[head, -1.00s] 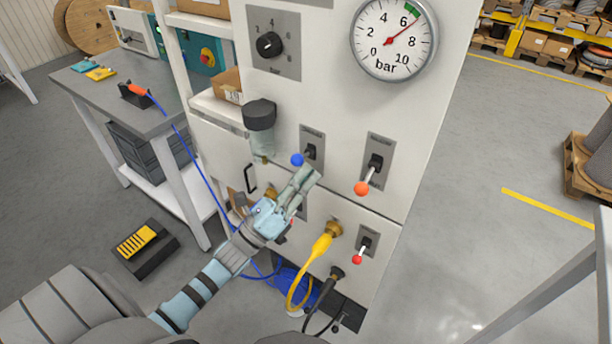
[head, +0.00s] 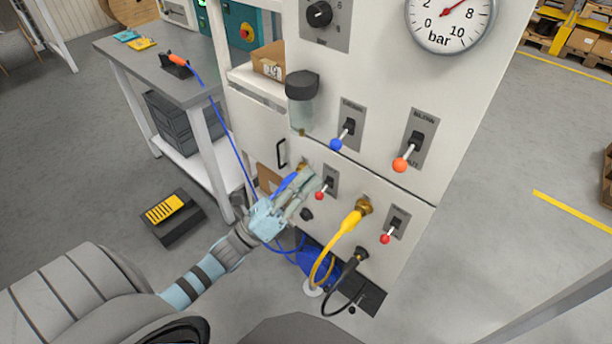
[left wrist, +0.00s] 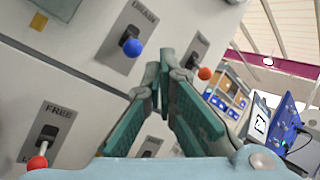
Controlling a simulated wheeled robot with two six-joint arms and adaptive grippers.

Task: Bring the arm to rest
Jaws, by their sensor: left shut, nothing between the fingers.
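My left gripper (head: 312,181) is shut and empty, in front of the lower part of the pale cabinet (head: 470,110). Its closed fingers also show in the left wrist view (left wrist: 163,75). In the head view, its fingertips appear just left of a small red-ended lever (head: 319,195) and overlap a blue hose connection. I cannot tell how far they stand from the cabinet face. In the left wrist view, a red-ended lever (left wrist: 37,163) on a plate marked FREE is at lower left, and a blue-ended lever (left wrist: 132,48) is above. My right gripper is not in view.
Blue-ended (head: 336,145), orange-ended (head: 400,165) and another red-ended (head: 385,238) levers stick out of the cabinet. A yellow hose plug (head: 352,220) and black cable (head: 350,280) hang below.

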